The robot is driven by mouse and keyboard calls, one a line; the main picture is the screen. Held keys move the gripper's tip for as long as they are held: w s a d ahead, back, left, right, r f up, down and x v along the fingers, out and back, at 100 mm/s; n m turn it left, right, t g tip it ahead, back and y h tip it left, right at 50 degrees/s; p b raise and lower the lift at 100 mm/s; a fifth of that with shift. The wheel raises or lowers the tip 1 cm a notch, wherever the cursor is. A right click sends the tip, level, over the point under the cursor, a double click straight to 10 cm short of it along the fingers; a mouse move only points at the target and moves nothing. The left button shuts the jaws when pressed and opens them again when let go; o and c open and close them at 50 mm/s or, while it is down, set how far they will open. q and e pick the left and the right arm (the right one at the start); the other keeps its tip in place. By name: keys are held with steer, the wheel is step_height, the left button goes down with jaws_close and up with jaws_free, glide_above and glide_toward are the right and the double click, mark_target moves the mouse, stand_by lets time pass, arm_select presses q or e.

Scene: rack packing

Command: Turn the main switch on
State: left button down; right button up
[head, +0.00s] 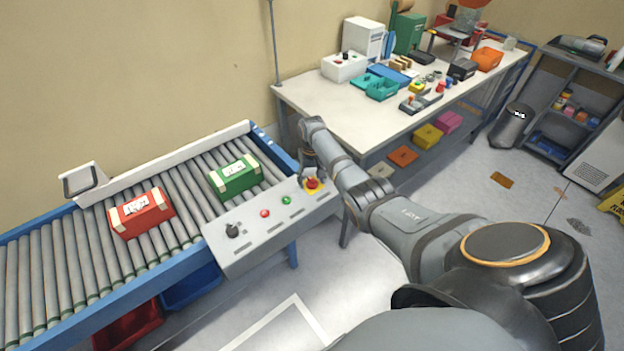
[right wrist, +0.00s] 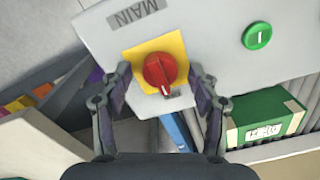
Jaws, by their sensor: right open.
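The main switch is a red rotary knob on a yellow plate (right wrist: 160,70), beside a label reading MAIN (right wrist: 133,13) in the right wrist view. In the head view the red knob (head: 312,183) sits at the right end of the grey control panel (head: 262,240). My right gripper (right wrist: 160,97) is open, with one finger on each side of the knob. I cannot tell whether the fingers touch it. In the head view my right gripper (head: 312,172) is over the knob and partly hides the plate. My left gripper is not in view.
The panel also has a green button (head: 286,200), a red button (head: 265,213) and a black knob (head: 232,230). Behind it, a roller conveyor (head: 85,245) carries a red box (head: 141,213) and a green box (head: 235,177). A cluttered white table (head: 330,108) stands behind my right arm.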

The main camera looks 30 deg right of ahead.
steer(key=c, duration=1.2)
steer(key=shift+o, duration=0.2)
steer(key=shift+r+m, duration=0.1)
steer(key=shift+m, duration=0.2)
steer(key=m+p, duration=0.1)
steer(key=m, duration=0.1)
steer(key=shift+m+p, duration=0.35)
steer(key=shift+m, duration=0.05)
steer(key=m+p, duration=0.1)
steer(key=m, duration=0.3)
steer(key=shift+m, duration=0.3)
steer(key=m+p, duration=0.1)
steer(key=m, duration=0.3)
steer(key=shift+m, duration=0.3)
steer(key=m, duration=0.5)
steer(key=shift+p, duration=0.3)
steer(key=shift+m, duration=0.3)
